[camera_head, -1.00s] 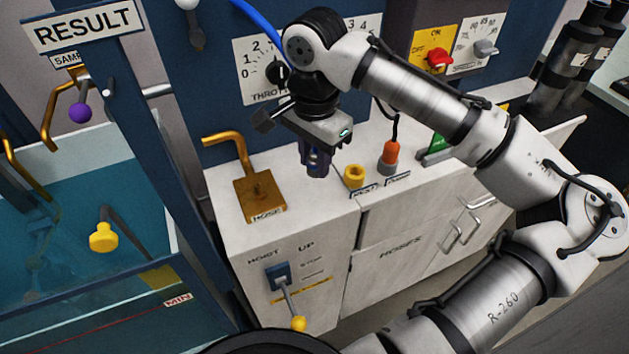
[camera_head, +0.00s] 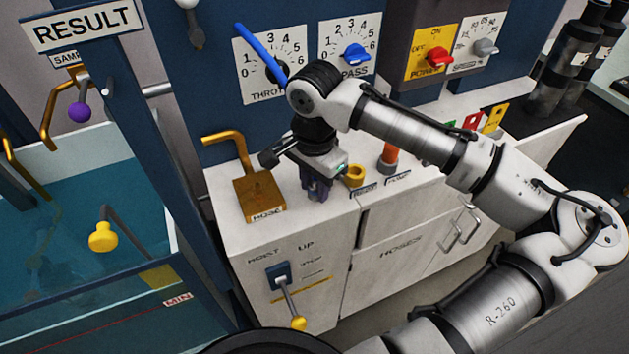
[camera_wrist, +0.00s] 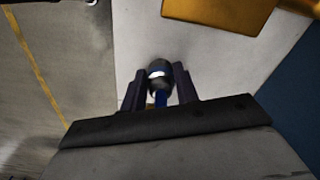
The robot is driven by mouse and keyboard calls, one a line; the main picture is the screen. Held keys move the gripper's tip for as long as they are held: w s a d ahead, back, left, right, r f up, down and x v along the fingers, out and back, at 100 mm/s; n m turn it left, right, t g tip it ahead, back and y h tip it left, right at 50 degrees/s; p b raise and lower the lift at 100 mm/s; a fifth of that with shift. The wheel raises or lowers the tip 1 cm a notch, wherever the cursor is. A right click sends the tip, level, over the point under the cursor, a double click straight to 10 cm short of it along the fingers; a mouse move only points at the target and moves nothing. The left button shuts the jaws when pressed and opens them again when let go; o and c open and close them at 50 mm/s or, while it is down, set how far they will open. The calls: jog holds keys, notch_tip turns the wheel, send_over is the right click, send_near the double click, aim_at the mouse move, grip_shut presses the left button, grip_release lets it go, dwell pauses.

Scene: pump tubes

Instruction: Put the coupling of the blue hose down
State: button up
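My gripper (camera_head: 318,192) points down at the white counter top (camera_head: 230,184), just right of the brass HOSE block. In the wrist view its two fingers (camera_wrist: 160,88) stand close on both sides of the coupling (camera_wrist: 158,77), a dark round end with a pale and blue band, and appear shut on it. A bit of blue hose (camera_wrist: 161,98) shows between the fingers.
The brass block (camera_head: 259,197) with a bent pipe stands left of my gripper. The hoist lever (camera_head: 289,300) is on the front face below. Dials line the back panel.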

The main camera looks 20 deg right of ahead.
aim_at(314, 184)
jog(key=o, duration=0.4)
notch_tip(314, 184, up, 12)
jog(key=shift+r, duration=0.2)
dwell(0.5)
